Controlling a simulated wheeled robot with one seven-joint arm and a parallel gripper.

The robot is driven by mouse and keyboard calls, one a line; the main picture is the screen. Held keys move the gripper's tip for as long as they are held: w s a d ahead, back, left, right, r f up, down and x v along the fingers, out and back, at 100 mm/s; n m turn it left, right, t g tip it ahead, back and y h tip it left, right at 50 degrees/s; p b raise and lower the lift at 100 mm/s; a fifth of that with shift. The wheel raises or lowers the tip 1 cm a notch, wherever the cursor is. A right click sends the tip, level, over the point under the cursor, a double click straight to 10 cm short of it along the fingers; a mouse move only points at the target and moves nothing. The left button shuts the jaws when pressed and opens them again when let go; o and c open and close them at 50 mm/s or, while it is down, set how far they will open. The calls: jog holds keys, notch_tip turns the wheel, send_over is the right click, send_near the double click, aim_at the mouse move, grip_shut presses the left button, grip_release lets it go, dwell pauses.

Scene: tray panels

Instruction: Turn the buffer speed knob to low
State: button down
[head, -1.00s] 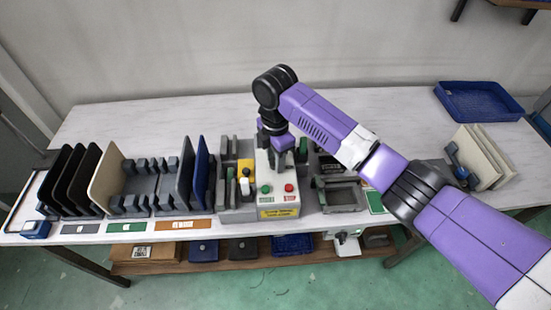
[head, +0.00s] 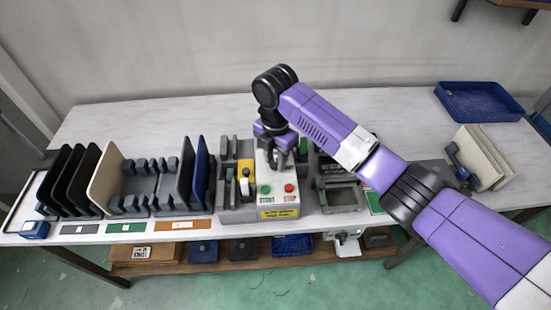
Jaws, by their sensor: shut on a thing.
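A light grey control box (head: 277,199) stands at the front of the white table. It carries a green button (head: 265,189), a red button (head: 289,187) and a yellow label (head: 278,213) on its front. My gripper (head: 281,164) points down onto the box's top, behind the two buttons. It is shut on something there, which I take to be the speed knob. The fingers and wrist hide the knob, so its pointer and setting cannot be read.
A yellow part (head: 245,167) stands in the grey fixture left of the box. Upright panels (head: 186,180) fill racks further left. A grey fixture (head: 342,196) lies right of the box. A blue basket (head: 478,101) sits at the back right.

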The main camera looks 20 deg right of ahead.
aim_at(275, 162)
jog(key=shift+a+r, duration=0.1)
jog(key=c, duration=1.1)
grip_release()
jog(key=shift+o, duration=0.2)
notch_tip(275, 162, up, 8)
jog(key=shift+f+b, duration=0.1)
jog(key=shift+b, duration=0.6)
